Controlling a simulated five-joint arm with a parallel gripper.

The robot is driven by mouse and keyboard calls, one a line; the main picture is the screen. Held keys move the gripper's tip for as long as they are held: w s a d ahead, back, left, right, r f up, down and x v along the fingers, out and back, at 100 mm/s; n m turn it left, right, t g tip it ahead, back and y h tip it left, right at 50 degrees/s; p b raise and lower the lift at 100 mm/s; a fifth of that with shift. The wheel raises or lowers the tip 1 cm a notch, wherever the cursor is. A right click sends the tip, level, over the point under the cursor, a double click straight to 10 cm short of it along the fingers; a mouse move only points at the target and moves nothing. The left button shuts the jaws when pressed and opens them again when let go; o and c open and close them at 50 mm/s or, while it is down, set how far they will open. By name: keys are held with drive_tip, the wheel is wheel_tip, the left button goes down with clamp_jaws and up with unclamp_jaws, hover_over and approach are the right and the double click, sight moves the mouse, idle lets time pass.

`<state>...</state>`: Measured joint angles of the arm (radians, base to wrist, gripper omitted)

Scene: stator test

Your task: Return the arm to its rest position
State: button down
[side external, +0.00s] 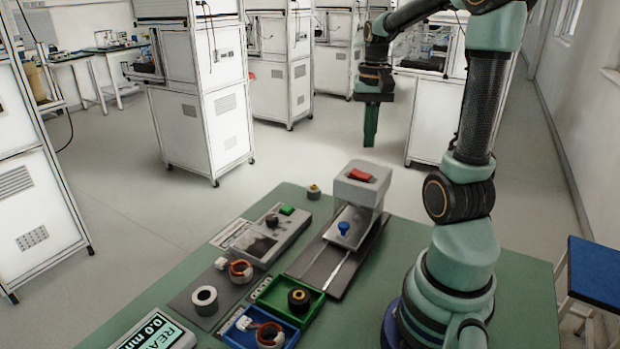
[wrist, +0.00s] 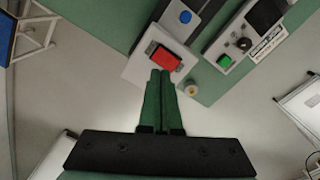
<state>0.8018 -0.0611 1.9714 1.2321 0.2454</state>
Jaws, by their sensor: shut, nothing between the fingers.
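My gripper (side external: 371,124) points straight down in the side external view, raised high above the far edge of the green table (side external: 420,235). Its two green fingers are together with nothing between them. In the wrist view the gripper (wrist: 163,72) shows as two green fingers side by side. Their tips overlap in the picture with the lower edge of a red switch (wrist: 166,59) on a grey housing; in the side external view the switch (side external: 360,175) is well below the fingers, apart from them.
The grey test station has a blue knob (side external: 343,228). A control box with a green button (side external: 287,210) stands left of it. A small ring part (side external: 313,192) stands near the far edge. Green (side external: 318,296) and blue (side external: 232,337) trays lie in front. A display (side external: 155,331) sits front left. Air around my gripper is clear.

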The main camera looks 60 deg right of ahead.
drive_tip(key=w+a+r+n+t, duration=0.1)
drive_tip(key=a+n, duration=0.5)
drive_tip(key=a, duration=0.6)
drive_tip(key=w+a+r+n+t, duration=0.1)
drive_tip(key=w+a+n+t, duration=0.2)
drive_tip(key=a, duration=0.9)
drive_tip(key=n+t, duration=0.1)
drive_tip(key=n, duration=0.2)
drive_tip(key=shift+w+a+t, duration=0.25)
drive_tip(key=shift+w+t, duration=0.05)
drive_tip(key=shift+w, duration=0.1)
